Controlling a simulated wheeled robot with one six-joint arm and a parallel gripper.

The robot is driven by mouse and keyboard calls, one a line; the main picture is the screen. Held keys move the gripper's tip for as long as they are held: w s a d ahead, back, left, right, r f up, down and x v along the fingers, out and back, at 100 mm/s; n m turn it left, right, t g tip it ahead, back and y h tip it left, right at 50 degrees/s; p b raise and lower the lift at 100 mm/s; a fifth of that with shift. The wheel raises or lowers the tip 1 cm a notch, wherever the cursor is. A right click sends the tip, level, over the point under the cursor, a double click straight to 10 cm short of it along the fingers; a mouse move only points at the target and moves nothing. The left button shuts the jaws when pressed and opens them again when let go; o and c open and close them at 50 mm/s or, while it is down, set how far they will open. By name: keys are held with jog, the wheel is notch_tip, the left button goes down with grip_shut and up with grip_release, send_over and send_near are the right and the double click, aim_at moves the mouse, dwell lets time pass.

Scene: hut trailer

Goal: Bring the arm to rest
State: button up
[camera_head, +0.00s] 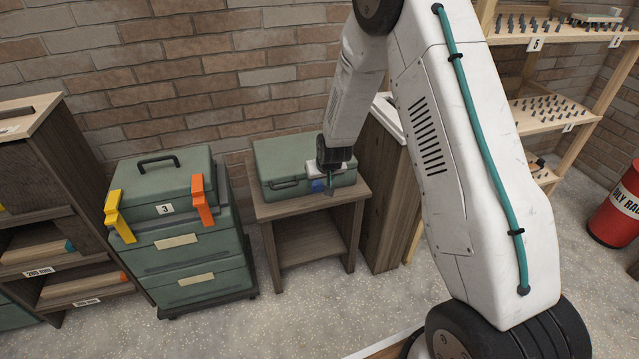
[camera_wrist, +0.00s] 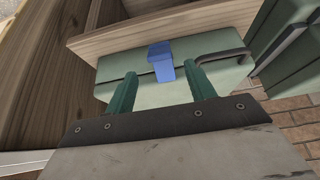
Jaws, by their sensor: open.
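My gripper (camera_wrist: 158,92) shows in the wrist view with its two green fingers apart and nothing between them. Beyond the fingertips is a green case (camera_wrist: 140,68) with a blue latch (camera_wrist: 161,60) and a dark handle (camera_wrist: 222,56). In the head view my arm reaches down to the green case (camera_head: 283,157), which lies closed on a small wooden table (camera_head: 315,208). My gripper (camera_head: 329,184) is at the case's front right, by the blue latch (camera_head: 318,185). I cannot tell whether the fingers touch the case.
A green drawer cart (camera_head: 190,258) with an orange and a yellow clamp stands left of the table. A wooden shelf (camera_head: 60,235) is at the far left. A wooden cabinet (camera_head: 382,200) stands close on the right. Pegged racks (camera_head: 545,110) and a red barrel (camera_head: 615,215) are farther right.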

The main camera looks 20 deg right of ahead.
jog(key=shift+s+r, duration=0.25)
jog(key=shift+r, duration=0.2)
jog(key=s+a+f+g, duration=0.1)
jog(key=s+f+g, duration=0.15)
jog(key=s, duration=0.45)
jog(key=s+a+r+n+g, duration=0.1)
jog(key=s+a+r+g, duration=0.1)
jog(key=s+r, duration=3.2)
jog(key=shift+s+a+r+y, duration=0.3)
jog(key=shift+s+a+r, duration=0.1)
jog(key=shift+s, duration=0.7)
